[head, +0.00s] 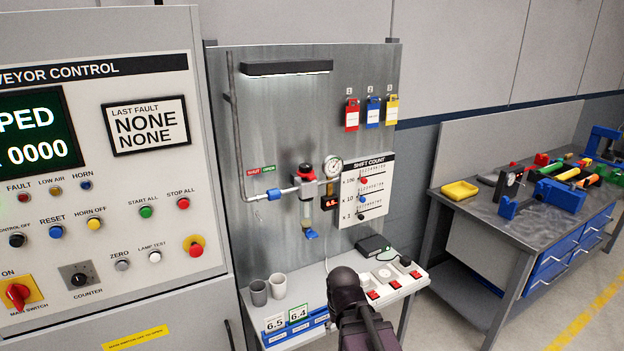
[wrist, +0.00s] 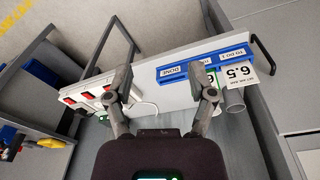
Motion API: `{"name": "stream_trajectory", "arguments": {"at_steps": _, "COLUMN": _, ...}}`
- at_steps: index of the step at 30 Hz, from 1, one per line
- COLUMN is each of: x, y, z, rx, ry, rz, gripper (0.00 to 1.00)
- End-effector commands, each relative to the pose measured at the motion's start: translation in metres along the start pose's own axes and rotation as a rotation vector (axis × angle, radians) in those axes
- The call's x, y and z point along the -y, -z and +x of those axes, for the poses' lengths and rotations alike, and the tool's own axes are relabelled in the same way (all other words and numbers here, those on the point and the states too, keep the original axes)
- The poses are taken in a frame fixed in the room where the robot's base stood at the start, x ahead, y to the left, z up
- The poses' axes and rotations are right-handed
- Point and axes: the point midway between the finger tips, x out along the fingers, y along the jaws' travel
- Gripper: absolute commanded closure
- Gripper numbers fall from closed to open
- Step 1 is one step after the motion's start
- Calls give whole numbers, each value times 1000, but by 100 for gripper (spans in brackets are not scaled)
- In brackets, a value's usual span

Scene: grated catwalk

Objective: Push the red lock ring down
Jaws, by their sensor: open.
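The red lock ring (head: 305,168) is near the top of a small regulator unit on the grey upright panel (head: 270,110) in the head view. A black cap and collar are with it, too small to tell apart in detail. A clear bowl with a blue bottom (head: 309,232) hangs below. My gripper (wrist: 164,92) is open and empty in the wrist view, its two fingers apart above the bench shelf. In the head view my dark arm end is at the bottom middle, below and right of the ring and apart from it. The wrist view does not show the ring.
A pipe with a blue fitting (head: 273,194) joins the unit at left. A round gauge (head: 334,161) and a shift count board (head: 367,190) are close at right.

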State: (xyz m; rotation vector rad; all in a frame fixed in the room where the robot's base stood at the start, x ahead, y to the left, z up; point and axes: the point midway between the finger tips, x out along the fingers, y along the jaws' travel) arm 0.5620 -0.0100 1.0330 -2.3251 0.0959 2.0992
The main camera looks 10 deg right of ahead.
Motion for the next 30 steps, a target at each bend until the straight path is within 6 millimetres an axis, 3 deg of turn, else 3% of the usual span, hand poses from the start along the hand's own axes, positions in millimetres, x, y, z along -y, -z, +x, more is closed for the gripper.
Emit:
{"name": "stream_trajectory", "arguments": {"at_steps": 7, "x": -24, "y": 64, "z": 3, "rx": -262, "ry": -74, "rz": 101, "gripper": 29}}
{"name": "stream_trajectory", "arguments": {"at_steps": 14, "x": -49, "y": 128, "z": -12, "rx": -559, "ry": -122, "rz": 183, "gripper": 29}}
{"name": "stream_trajectory", "arguments": {"at_steps": 21, "x": -67, "y": 186, "z": -40, "rx": -869, "ry": -128, "rz": 221, "gripper": 29}}
{"name": "stream_trajectory", "arguments": {"at_steps": 30, "x": -73, "y": 241, "z": -87, "rx": -1236, "ry": -67, "rz": 195, "gripper": 29}}
